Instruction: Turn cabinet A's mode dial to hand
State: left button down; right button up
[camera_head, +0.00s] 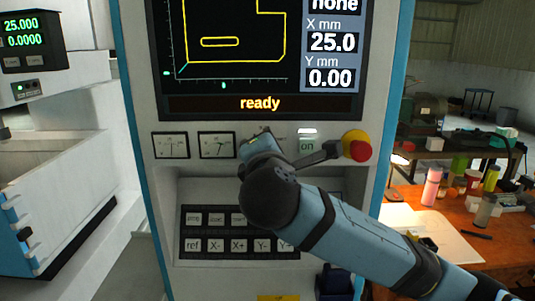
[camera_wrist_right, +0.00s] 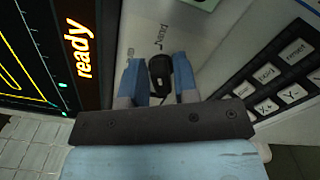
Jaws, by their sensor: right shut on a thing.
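The control cabinet (camera_head: 150,185) stands in front of me in the head view, with a lit screen reading "ready". My right gripper (camera_head: 262,143) is at its panel, just below the screen, and hides the dial there. In the right wrist view the mode dial (camera_wrist_right: 160,74) is a black knob between the two blue fingers of my right gripper (camera_wrist_right: 158,80), which is shut on it. A small label that looks like "hand" is printed by the knob; another label near the left finger is too small to read. Which label the knob points to is unclear. My left gripper is out of view.
Two gauges (camera_head: 216,146) sit left of my gripper. A lit "on" button (camera_head: 307,145) and a red stop button (camera_head: 358,147) on yellow are to the right. A keypad (camera_head: 212,231) lies below, partly behind my arm. A cluttered workbench (camera_head: 419,207) stands at right.

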jog(key=shift+f+m, duration=0.1)
jog(key=shift+m, duration=0.7)
jog(key=o, duration=0.7)
jog(key=shift+o, duration=0.2)
jog(key=s+b, duration=0.2)
jog(key=s, duration=1.2)
jog(key=shift+w, duration=0.1)
